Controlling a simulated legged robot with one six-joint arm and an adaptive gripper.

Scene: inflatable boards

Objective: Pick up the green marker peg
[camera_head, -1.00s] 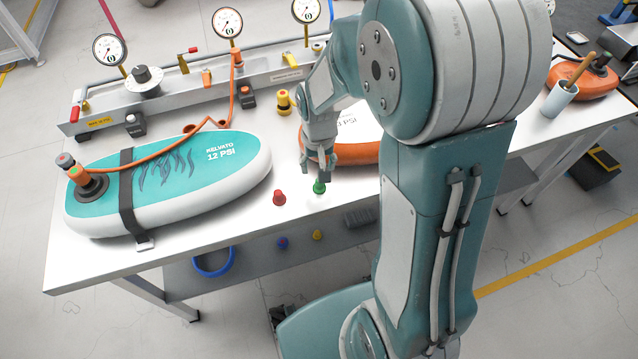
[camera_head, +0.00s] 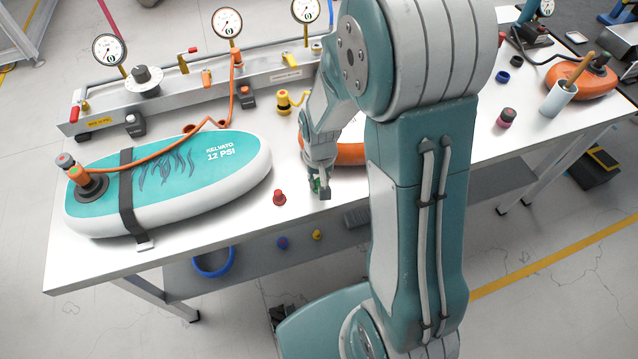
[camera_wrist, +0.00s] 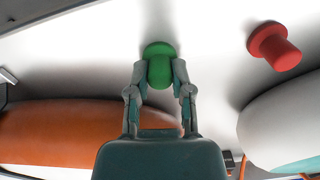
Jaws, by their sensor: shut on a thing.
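The green marker peg (camera_wrist: 159,70) is between the two fingers of my gripper (camera_wrist: 160,82) in the wrist view. The fingers are shut on it from both sides. In the head view my gripper (camera_head: 320,190) is low over the front part of the white table, and only a sliver of green peg (camera_head: 315,185) shows between the fingers. I cannot tell whether the peg's base still touches the table. A red peg (camera_head: 279,198) stands on the table to the left of my gripper; it also shows at the upper right of the wrist view (camera_wrist: 275,45).
A teal and white board (camera_head: 190,175) with a black strap lies to the left. An orange-edged board (camera_head: 349,154) is just behind my gripper, partly hidden by my arm. A gauge manifold (camera_head: 190,90) runs along the back. The table's front edge is close.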

